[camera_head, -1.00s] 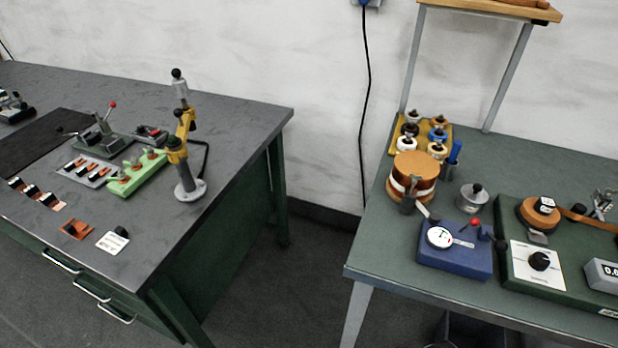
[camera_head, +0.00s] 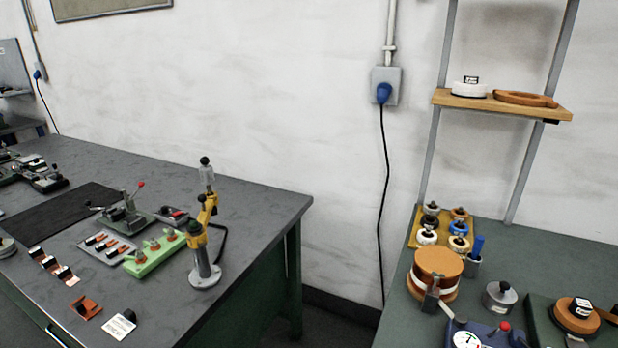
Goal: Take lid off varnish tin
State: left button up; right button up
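A small round silver-grey tin (camera_head: 500,298) with a dark knob on its top stands on the right-hand green bench, at the lower right of the head view. It looks like the varnish tin. Its top looks closed, and I cannot read any label on it. Neither of my grippers is in view.
An orange-brown coil drum (camera_head: 437,268) with a white band stands left of the tin. A tray with several spools (camera_head: 428,237) is behind it. A dial gauge (camera_head: 466,339) is in front. A gap separates the left bench (camera_head: 240,190) from the right one.

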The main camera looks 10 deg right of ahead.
aim_at(501, 292)
jog(key=z, duration=3.55)
jog(key=i, duration=1.35)
jog(key=u, duration=2.85)
